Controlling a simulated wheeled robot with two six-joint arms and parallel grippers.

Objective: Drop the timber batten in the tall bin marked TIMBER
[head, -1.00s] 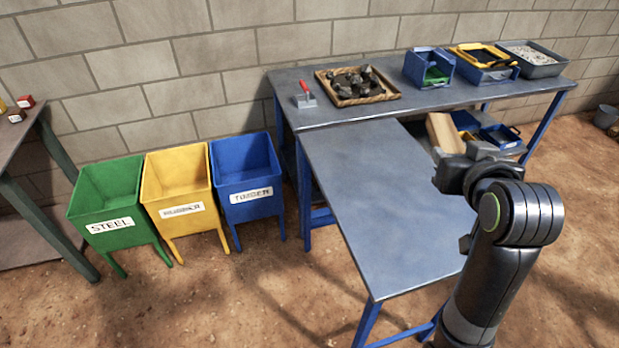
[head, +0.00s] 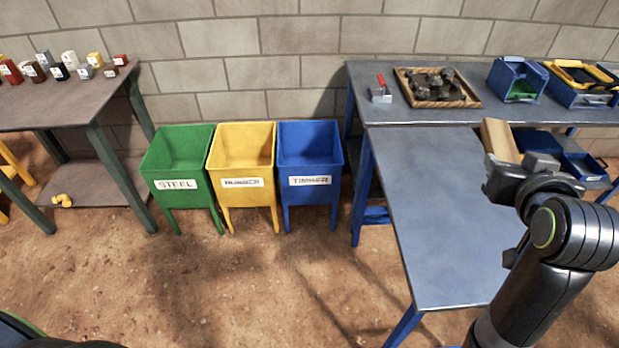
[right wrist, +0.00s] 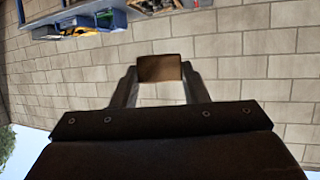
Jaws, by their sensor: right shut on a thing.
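My right gripper (head: 503,163) is shut on the timber batten (head: 499,140), a pale wooden piece that sticks up and away from the jaws. It appears over the right part of the near blue-grey table in the head view. In the right wrist view the batten (right wrist: 160,68) shows as a brown end face between the two fingers. The tall blue bin marked TIMBER (head: 311,193) stands on legs left of that table, well apart from the gripper. Its open top faces up and it looks empty. My left gripper is not in view.
A yellow bin marked RUBBER (head: 243,196) and a green bin marked STEEL (head: 182,197) stand left of the blue one. The near table (head: 455,245) has a clear top. A side table (head: 60,103) with small blocks stands left. Dirt floor before the bins is open.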

